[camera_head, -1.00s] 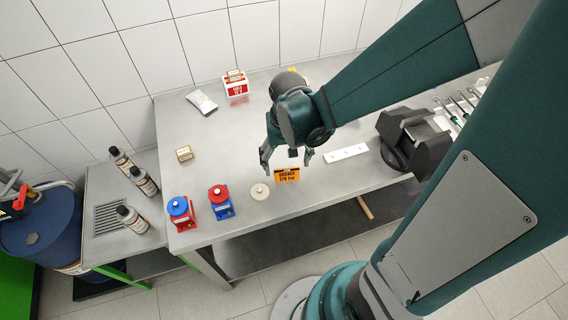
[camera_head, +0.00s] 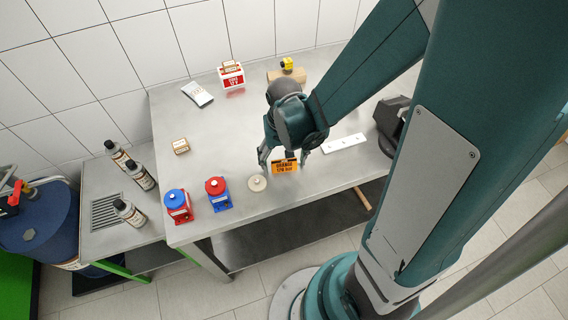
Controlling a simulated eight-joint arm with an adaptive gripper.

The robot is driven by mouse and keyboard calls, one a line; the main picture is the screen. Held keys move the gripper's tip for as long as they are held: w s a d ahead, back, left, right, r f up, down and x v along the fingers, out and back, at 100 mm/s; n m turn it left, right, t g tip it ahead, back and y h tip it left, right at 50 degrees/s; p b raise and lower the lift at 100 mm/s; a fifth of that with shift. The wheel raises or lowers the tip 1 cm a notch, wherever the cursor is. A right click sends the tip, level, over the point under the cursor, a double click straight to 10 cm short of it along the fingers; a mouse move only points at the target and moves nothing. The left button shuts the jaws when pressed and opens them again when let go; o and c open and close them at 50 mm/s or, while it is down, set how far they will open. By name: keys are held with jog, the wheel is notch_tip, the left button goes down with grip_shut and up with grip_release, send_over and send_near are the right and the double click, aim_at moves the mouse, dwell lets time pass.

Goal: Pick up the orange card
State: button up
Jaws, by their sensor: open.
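The orange card (camera_head: 285,165) with dark print stands near the front edge of the grey metal bench (camera_head: 232,137). My gripper (camera_head: 284,163) points down at the card with its fingers spread, one to the left of the card and one to the right. The fingers are open. I cannot tell whether either fingertip touches the card. The upper edge of the card is close beneath the gripper.
A cream disc with a knob (camera_head: 257,183) lies just left of the card, then a blue-and-red device (camera_head: 218,194) and a red device with a blue top (camera_head: 178,205). A white strip (camera_head: 343,143) lies to the right. A dark vise-like block (camera_head: 390,120) stands farther right.

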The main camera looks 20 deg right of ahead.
dwell(0.3)
jog(key=c, duration=0.8)
jog(key=shift+r, duration=0.2)
jog(key=shift+r+p, duration=0.75)
jog(key=shift+r, duration=4.05)
